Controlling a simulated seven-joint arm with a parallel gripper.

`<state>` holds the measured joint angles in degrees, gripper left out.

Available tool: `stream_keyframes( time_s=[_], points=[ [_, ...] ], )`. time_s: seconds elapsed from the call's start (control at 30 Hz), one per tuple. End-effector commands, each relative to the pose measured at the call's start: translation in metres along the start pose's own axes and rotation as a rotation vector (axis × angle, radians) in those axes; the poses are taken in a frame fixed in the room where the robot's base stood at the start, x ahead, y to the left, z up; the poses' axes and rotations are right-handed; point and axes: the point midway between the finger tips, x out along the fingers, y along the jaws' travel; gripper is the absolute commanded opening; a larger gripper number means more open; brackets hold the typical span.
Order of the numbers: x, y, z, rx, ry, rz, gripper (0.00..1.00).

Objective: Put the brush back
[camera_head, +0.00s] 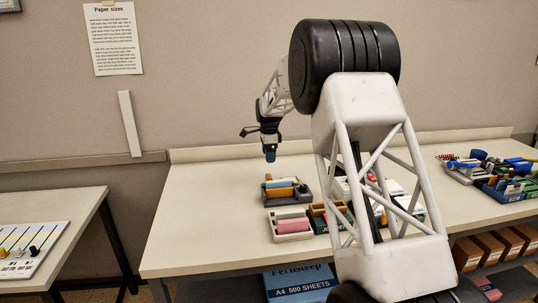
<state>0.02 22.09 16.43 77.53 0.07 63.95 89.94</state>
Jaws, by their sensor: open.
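My gripper (269,152) hangs pointing down above the left part of the long table (190,240). In front of that is a cream tray (291,237) with a pink block. No thing here is clearly a brush at this size. My arm hides part of the table and of the trays behind it.
A dark green tray (318,224) and a white container (342,188) stand right of these, partly behind my arm. Several filled trays (500,190) stand at the far right. The table's left end is clear. A blue paper box (300,283) is underneath.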

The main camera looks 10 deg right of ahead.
Motion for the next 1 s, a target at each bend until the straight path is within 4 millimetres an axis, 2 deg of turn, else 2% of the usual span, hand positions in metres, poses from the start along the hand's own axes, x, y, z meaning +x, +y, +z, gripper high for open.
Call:
stream_keyframes(
  time_s=[0.27, 0.47, 0.67, 1.0],
  points=[
    [-0.001, 0.001, 0.000, -0.004, 0.000, -0.001, 0.74],
    [-0.014, 0.016, 0.000, -0.041, 0.000, -0.008, 0.74],
    [-0.042, 0.052, -0.001, -0.134, 0.003, -0.023, 0.74],
    [-0.091, 0.140, -0.002, -0.350, 0.012, -0.053, 0.74]
  ],
)
